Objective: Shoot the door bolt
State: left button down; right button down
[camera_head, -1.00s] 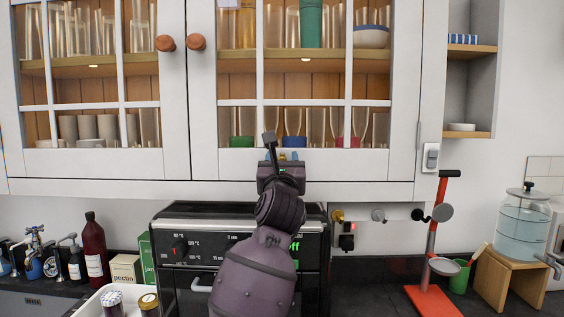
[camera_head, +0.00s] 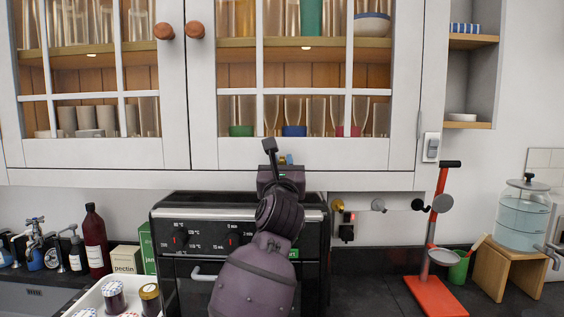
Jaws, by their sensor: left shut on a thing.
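The right glazed cabinet door (camera_head: 202,108) and the left one (camera_head: 175,110) stand shut side by side. My left gripper (camera_head: 270,152) is in front of the lower rail of the right door, with one dark finger pointing up. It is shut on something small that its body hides. A small blue and tan piece (camera_head: 286,159) shows just right of the finger, at the door's lower rail; I cannot tell if this is the door bolt. A pale grey fitting with a dark slot (camera_head: 432,147) sits on the cabinet's right side. My right gripper is not in view.
Glasses and cups stand behind the panes. Two round knobs (camera_head: 164,31) (camera_head: 195,30) project from the doors. Below are an oven (camera_head: 180,270), a tray of jars (camera_head: 92,299), a red stand (camera_head: 437,296) and a water dispenser (camera_head: 522,218).

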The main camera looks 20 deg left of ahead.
pick_arm(q)
jog(key=c, duration=1.3)
grip_release()
jog(key=shift+f, duration=0.25)
jog(key=o, duration=0.3)
jog(key=shift+r, duration=0.1)
jog(key=shift+s, duration=0.2)
jog(key=b+v, duration=0.1)
jog(key=v, duration=0.9)
jog(key=shift+s+d, duration=0.1)
jog(key=shift+s, duration=0.1)
